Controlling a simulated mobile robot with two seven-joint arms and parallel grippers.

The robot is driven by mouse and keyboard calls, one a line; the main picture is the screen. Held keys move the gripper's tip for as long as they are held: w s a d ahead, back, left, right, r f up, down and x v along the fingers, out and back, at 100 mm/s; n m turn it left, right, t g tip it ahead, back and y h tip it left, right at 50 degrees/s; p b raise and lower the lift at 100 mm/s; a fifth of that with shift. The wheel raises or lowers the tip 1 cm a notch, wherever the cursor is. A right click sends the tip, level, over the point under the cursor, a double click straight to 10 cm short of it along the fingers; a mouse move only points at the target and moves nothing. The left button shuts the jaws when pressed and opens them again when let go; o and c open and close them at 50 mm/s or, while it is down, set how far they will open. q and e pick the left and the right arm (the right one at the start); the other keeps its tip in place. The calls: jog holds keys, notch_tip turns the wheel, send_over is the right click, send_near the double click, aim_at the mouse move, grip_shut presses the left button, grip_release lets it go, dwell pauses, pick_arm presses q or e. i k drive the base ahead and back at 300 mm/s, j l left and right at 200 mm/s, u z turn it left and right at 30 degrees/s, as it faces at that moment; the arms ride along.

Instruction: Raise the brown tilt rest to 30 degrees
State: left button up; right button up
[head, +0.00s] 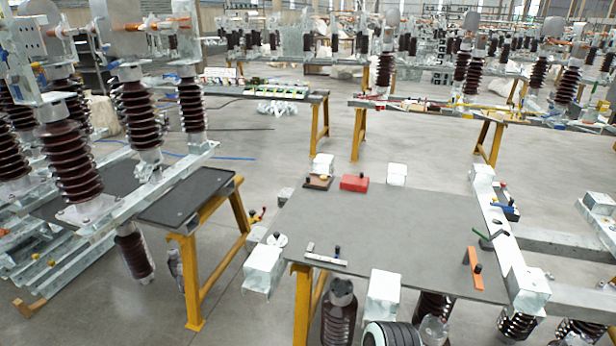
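The brown tilt rest (317,184) is a small brown plate at the back left of the grey-topped table (385,228) in the head view. A dark knob shows on it. It appears to lie low and nearly flat, but its exact angle is too small to read.
A red block (354,183) sits just right of the rest. A white disc (277,241), a grey bar (326,257), an orange bar (472,268) and a green lever (482,235) lie near the table's edges. The table's middle is clear.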

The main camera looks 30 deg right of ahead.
aim_at(314, 178)
jog(key=i+u, duration=0.3)
jog(key=i, duration=0.4)
jog(key=i+l+u, duration=0.15)
jog(key=i+u, duration=0.15)
jog(key=i, duration=0.4)
jog(key=i+z, duration=0.7)
jog(key=i, duration=0.2)
jog(key=i+j+z, duration=0.2)
jog(key=i+z, duration=0.15)
jog(key=i, duration=0.05)
